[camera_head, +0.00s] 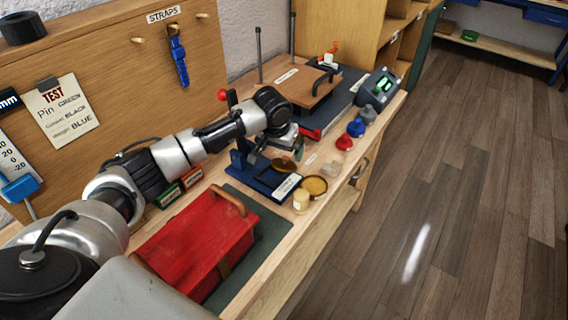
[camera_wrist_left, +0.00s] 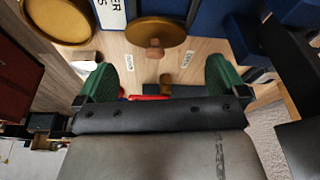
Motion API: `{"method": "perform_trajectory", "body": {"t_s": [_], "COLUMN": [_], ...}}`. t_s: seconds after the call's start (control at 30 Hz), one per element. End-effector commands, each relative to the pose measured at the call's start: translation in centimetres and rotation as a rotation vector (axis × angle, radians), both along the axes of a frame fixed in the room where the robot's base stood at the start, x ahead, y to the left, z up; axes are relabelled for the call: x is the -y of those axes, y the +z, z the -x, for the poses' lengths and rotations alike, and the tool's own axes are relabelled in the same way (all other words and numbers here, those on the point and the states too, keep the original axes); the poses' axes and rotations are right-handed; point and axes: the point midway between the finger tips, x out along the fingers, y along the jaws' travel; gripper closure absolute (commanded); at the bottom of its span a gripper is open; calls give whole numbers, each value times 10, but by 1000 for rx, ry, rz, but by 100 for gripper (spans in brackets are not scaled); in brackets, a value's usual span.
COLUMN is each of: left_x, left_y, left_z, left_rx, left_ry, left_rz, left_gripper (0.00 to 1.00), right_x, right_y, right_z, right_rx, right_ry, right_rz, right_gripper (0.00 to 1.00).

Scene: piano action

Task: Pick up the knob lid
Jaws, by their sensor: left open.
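The knob lid (camera_wrist_left: 150,29) is a round brass-coloured disc with a small wooden knob (camera_wrist_left: 154,48). In the left wrist view it is at the top centre, beyond the gap between my fingers. In the head view a brown disc that looks like the lid (camera_head: 284,164) is just below my left gripper (camera_head: 292,148), partly covered by it. My left gripper (camera_wrist_left: 162,80) is open, its two green fingertips wide apart, with nothing held between them. The lid appears apart from the fingers. My right gripper is not in view.
A blue stand (camera_head: 240,167) is close beside the gripper. A round brass dish (camera_head: 315,186) and a pale jar (camera_head: 301,201) are near the bench's front edge. A red box (camera_head: 195,245) lies nearer me. Red and blue knobbed pieces (camera_head: 355,128) stand farther right.

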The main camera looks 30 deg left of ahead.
Motion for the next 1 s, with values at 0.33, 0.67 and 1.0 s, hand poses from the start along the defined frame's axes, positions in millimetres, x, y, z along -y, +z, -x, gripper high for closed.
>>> {"method": "perform_trajectory", "body": {"t_s": [0.33, 0.67, 1.0], "left_x": [3, 3, 3], "left_y": [-41, -42, -41], "left_z": [-12, -12, -12], "left_rx": [-1, 0, 0], "left_ry": [1, -1, -1], "left_rz": [-1, 0, 0], "left_gripper": [0, 15, 45], "right_x": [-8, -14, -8], "right_y": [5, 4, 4], "right_z": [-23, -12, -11], "right_rx": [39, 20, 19], "right_ry": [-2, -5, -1], "right_rz": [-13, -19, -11], "right_gripper": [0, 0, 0]}}
